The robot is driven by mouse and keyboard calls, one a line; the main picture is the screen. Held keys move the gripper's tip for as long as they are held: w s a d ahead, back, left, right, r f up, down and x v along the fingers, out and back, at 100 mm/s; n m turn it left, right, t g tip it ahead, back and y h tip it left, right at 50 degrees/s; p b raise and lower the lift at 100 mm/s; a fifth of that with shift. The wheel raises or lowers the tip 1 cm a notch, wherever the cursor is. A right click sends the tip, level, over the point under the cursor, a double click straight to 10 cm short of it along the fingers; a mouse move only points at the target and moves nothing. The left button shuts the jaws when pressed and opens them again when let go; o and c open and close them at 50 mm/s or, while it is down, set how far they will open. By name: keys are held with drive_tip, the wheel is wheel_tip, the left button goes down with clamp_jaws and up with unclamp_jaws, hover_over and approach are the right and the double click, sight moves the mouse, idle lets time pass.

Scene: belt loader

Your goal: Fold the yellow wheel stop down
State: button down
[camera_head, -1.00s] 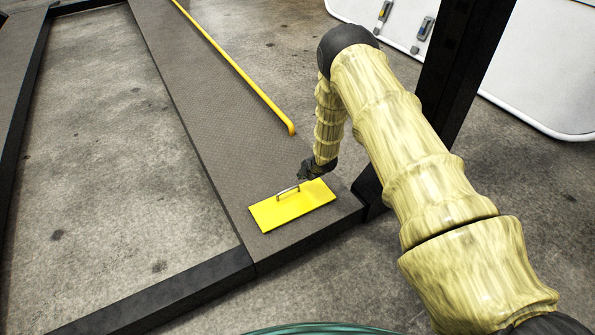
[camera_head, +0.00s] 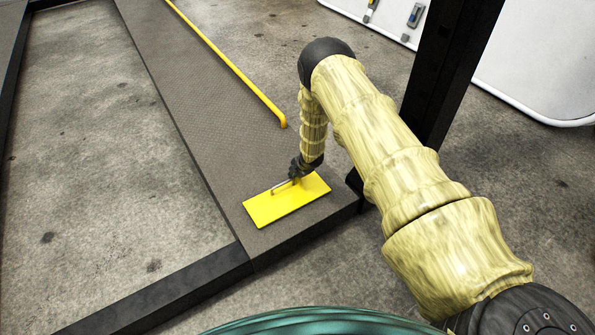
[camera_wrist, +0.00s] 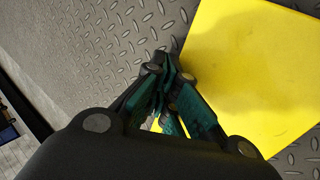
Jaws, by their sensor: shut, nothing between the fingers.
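The yellow wheel stop (camera_head: 285,204) is a flat plate at the near end of the grey ramp (camera_head: 200,110). It appears to lie down on the tread surface, or nearly so; I cannot tell its exact tilt. A small metal handle (camera_head: 279,187) sits along its far edge. My gripper (camera_head: 295,178) is at the right end of that handle, just above the plate's far edge. In the wrist view my gripper (camera_wrist: 172,82) is shut and empty, beside the yellow plate (camera_wrist: 255,75). The fingers hide the handle there.
A yellow rail (camera_head: 235,70) runs along the ramp's right side. A dark post (camera_head: 450,70) stands to the right of the ramp, close to my arm. A white board (camera_head: 535,70) lies behind it. Bare concrete floor (camera_head: 110,150) is open to the left.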

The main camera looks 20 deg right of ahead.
drive_tip(key=shift+w+a+f, duration=0.1)
drive_tip(key=shift+a+f, duration=0.05)
drive_tip(key=shift+f, duration=0.2)
drive_tip(key=shift+r, duration=0.15)
